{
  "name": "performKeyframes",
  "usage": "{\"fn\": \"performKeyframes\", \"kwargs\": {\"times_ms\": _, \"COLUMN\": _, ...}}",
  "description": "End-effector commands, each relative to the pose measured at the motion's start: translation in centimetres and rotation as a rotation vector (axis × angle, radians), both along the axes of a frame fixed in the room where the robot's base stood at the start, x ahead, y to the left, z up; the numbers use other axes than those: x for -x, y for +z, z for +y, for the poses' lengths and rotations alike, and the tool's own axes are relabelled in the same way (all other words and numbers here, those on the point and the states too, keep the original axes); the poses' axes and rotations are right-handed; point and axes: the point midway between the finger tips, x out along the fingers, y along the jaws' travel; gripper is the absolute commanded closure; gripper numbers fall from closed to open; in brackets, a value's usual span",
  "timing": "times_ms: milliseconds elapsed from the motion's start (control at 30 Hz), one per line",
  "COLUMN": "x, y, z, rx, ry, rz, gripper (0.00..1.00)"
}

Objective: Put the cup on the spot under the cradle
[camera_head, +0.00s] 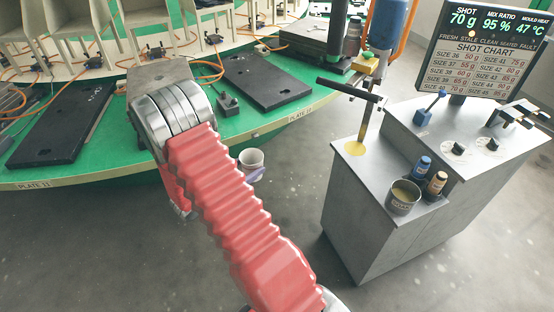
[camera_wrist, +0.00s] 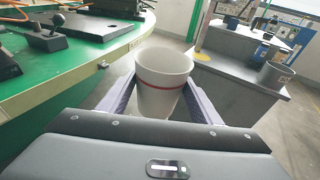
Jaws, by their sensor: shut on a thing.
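A white cup (camera_wrist: 163,84) with a red band stands upright between the fingers of my gripper (camera_wrist: 163,100) in the wrist view. My gripper is shut on it and holds it in the air beside the green carousel edge. In the head view the cup (camera_head: 250,159) shows past my red arm, with one purple finger at its side. The spot is a yellow disc (camera_head: 355,148) on the grey cabinet's lower top, to the right of the cup.
A black bar (camera_head: 347,89) juts left above the spot. The carousel (camera_head: 130,171) fills the left. Floor lies open between carousel and cabinet.

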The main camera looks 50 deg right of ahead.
Motion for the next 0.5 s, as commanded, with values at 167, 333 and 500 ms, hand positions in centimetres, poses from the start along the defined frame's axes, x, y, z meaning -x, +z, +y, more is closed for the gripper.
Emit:
{"fn": "performKeyframes", "kwargs": {"times_ms": 167, "x": -2.1, "y": -0.3, "z": 6.3, "rx": 0.0, "ry": 0.127, "rz": 0.001, "gripper": 0.63}}
{"fn": "performKeyframes", "kwargs": {"times_ms": 333, "x": -3.2, "y": -0.6, "z": 11.9, "rx": -0.001, "ry": 0.239, "rz": 0.0, "gripper": 0.63}}
{"fn": "performKeyframes", "kwargs": {"times_ms": 500, "x": -3.8, "y": -0.8, "z": 17.6, "rx": -0.001, "ry": 0.352, "rz": 0.0, "gripper": 0.63}}
